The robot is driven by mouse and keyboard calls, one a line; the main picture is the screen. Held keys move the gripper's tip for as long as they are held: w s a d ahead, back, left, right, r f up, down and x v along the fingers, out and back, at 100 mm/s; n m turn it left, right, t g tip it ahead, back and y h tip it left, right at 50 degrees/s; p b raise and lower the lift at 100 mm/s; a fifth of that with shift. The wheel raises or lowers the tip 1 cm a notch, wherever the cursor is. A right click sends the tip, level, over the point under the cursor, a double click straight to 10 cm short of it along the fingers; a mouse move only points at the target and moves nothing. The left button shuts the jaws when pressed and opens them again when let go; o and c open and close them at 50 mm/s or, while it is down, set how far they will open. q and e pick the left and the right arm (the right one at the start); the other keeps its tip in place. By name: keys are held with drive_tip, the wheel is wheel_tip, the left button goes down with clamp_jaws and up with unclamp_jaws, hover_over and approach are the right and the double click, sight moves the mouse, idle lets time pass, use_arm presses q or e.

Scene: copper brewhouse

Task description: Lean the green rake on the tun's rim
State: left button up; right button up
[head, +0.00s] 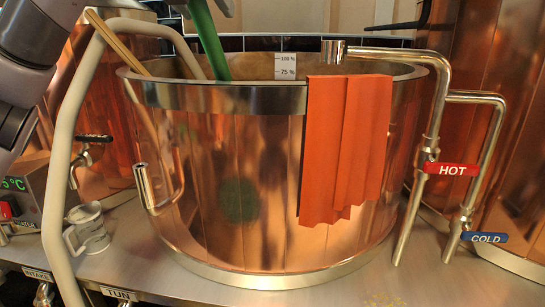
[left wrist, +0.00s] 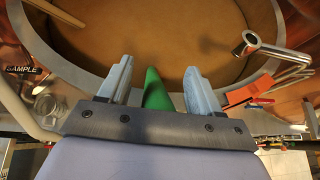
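The green rake (head: 207,40) shows as a slanting green shaft in the head view. It runs from the top edge down into the copper tun (head: 245,180), and its lower end is hidden behind the tun's near rim (head: 225,96). My left gripper (head: 204,8) is at the top edge around the rake's upper part. In the left wrist view its two pale fingers (left wrist: 157,85) stand apart with the green rake (left wrist: 156,90) between them, and a gap shows on each side. I cannot tell whether the shaft touches the rim. My right gripper is in neither view.
An orange cloth (head: 343,145) hangs over the rim at right, beside a steel spout (head: 335,50). HOT (head: 450,169) and COLD (head: 486,238) valves stand further right. A wooden shaft (head: 118,42) leans at the left rim. A metal mug (head: 87,228) stands at left.

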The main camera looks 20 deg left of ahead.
use_arm(q)
drive_tip(key=shift+s+r, duration=0.15)
drive_tip(key=shift+s, duration=0.15)
drive_tip(key=v, duration=0.5)
drive_tip(key=shift+s+r+b, duration=0.15)
drive_tip(key=shift+b, duration=0.2)
drive_tip(key=shift+s+d+r, duration=0.1)
drive_tip(key=shift+s+r, duration=0.2)
drive_tip(key=shift+s, duration=0.2)
